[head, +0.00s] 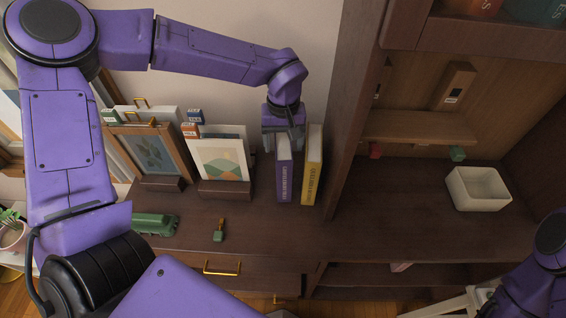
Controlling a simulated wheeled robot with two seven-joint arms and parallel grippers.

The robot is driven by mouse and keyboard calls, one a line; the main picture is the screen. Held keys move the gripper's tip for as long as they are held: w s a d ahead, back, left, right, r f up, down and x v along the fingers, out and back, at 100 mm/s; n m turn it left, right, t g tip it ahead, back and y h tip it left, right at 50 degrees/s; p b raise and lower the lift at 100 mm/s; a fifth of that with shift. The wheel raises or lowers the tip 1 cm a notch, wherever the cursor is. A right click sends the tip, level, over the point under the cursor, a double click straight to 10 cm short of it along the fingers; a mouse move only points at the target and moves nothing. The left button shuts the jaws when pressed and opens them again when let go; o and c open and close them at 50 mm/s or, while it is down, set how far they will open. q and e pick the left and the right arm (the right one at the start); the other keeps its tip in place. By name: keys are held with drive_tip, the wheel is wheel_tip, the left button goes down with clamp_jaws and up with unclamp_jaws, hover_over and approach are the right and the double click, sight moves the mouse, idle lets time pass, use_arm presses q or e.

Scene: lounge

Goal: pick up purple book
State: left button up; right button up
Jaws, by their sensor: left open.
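The purple book (284,178) stands upright on the dark wooden cabinet top, spine facing me. A yellow book (312,170) stands upright just to its right. My left gripper (283,143) points down at the top of the purple book, its fingers at the book's upper edge. It is open; the fingers partly hide the top of the book, and I cannot tell whether they touch it. My right arm shows at the lower right edge, but its gripper cannot be made out.
Framed pictures (148,158) and art cards (224,162) stand left of the books. A green toy vehicle (154,224) and a small green-and-gold item (219,231) lie in front. A tall shelf side (345,120) rises close right of the yellow book. A white bin (478,188) sits inside the shelf.

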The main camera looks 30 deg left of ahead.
use_arm(q)
wheel_tip(320, 180, down, 3)
drive_tip(key=shift+w+a+f, duration=0.15)
drive_tip(key=shift+f, duration=0.05)
clamp_jaws()
drive_tip(key=shift+r, duration=0.1)
drive_tip(key=shift+r, duration=0.1)
